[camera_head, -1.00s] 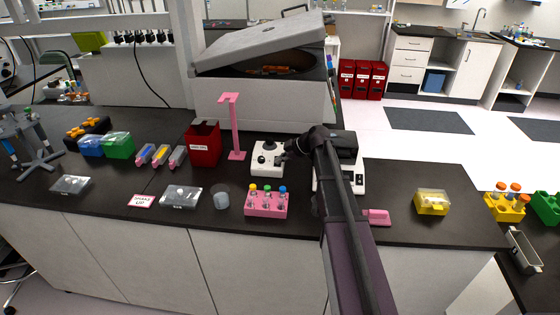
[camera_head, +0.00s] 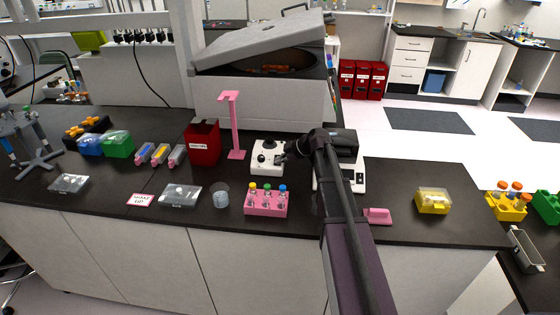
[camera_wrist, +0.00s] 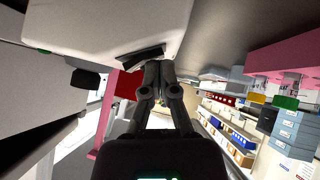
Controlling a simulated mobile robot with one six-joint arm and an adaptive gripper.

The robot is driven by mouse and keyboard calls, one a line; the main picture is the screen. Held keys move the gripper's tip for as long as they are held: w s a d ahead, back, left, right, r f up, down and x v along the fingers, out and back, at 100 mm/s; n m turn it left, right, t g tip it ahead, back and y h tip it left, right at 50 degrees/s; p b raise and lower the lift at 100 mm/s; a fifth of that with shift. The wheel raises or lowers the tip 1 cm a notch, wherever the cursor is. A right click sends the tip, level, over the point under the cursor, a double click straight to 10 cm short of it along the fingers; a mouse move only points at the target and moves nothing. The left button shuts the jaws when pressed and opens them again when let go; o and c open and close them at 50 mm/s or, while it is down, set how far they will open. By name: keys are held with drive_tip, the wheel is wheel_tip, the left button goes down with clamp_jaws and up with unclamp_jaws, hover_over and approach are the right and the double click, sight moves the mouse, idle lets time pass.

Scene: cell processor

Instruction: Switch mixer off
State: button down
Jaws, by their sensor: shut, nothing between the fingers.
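The mixer (camera_head: 266,158) is a small white device with black knobs, standing on the dark bench behind the pink tube rack. My gripper (camera_head: 283,159) is at its right side, shut and empty, partly hidden by my wrist. In the wrist view the mixer's white body (camera_wrist: 110,25) fills the upper left. A black rocker-like switch (camera_wrist: 141,58) is on its edge, and a black knob (camera_wrist: 85,78) is to the left. My shut fingertips (camera_wrist: 158,66) are right at the switch's right end; whether they touch it I cannot tell.
A pink tube rack (camera_head: 266,204) stands in front of the mixer, and a pink stand (camera_head: 236,125) and red box (camera_head: 203,144) to its left. A large open-lidded centrifuge (camera_head: 262,105) is behind. Another white device (camera_head: 359,177) is partly behind my arm.

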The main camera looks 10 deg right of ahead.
drive_tip(key=shift+r, duration=0.1)
drive_tip(key=shift+r+p, duration=0.7)
drive_tip(key=shift+p, duration=0.1)
drive_tip(key=shift+r, duration=0.1)
drive_tip(key=s+d+r+p, duration=0.5)
drive_tip(key=s+r+p, duration=0.2)
drive_tip(key=r+p, duration=0.2)
drive_tip(key=shift+r+p, duration=0.25)
drive_tip(key=shift+p, duration=0.1)
idle(0.4)
drive_tip(key=shift+s, duration=0.15)
idle(0.4)
